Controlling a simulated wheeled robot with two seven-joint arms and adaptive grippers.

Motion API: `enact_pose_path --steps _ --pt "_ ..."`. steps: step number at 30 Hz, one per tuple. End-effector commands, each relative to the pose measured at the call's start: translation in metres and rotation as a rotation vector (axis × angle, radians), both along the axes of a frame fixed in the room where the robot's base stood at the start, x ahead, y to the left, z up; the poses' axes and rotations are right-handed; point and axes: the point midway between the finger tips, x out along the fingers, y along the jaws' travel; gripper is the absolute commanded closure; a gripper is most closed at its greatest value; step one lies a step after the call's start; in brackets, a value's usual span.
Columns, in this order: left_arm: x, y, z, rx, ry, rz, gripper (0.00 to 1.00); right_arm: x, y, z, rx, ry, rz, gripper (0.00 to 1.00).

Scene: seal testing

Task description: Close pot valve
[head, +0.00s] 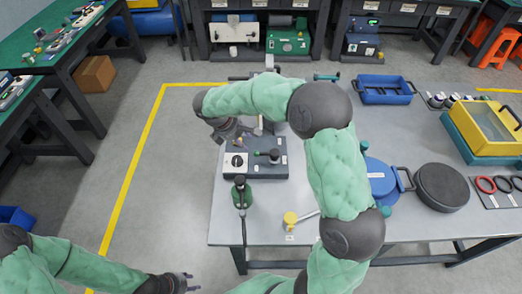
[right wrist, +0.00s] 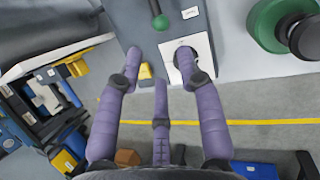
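A grey box (head: 262,170) stands on the table, with a white panel bearing a black knob (head: 237,161) and a green-tipped lever (head: 273,155). My right gripper (head: 238,138) is just behind the box. In the right wrist view its purple fingers (right wrist: 158,75) are spread apart with nothing held; one finger overlaps the white panel (right wrist: 203,47) and partly hides its knob. A small yellow piece (right wrist: 145,73) shows between the fingers. A blue pot (head: 380,177) is partly hidden by my right arm; I cannot tell which part is its valve. My left gripper (head: 188,282) is open and empty, low at the left.
A green-and-black pump (head: 239,192) stands at the table's front left edge, near a yellow-headed part (head: 290,218). A black round lid (head: 442,187), a yellow-topped case (head: 487,128) and a blue tray (head: 383,90) are at right.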

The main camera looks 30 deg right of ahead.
Motion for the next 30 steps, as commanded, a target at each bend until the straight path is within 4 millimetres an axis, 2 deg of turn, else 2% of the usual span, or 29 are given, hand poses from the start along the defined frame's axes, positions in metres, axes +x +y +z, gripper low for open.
enact_pose_path --steps 18,24,30 --pt "0.0 0.0 -0.028 0.0 -0.001 0.0 0.6 0.002 -0.039 -0.085 0.001 0.003 -0.003 0.63" --pt "0.0 0.0 -0.031 0.0 0.0 0.0 0.6 0.003 -0.044 -0.095 0.0 0.002 -0.001 0.63" --pt "0.0 0.0 -0.031 0.0 0.0 0.0 0.6 0.003 -0.045 -0.096 0.0 0.002 -0.002 0.63"
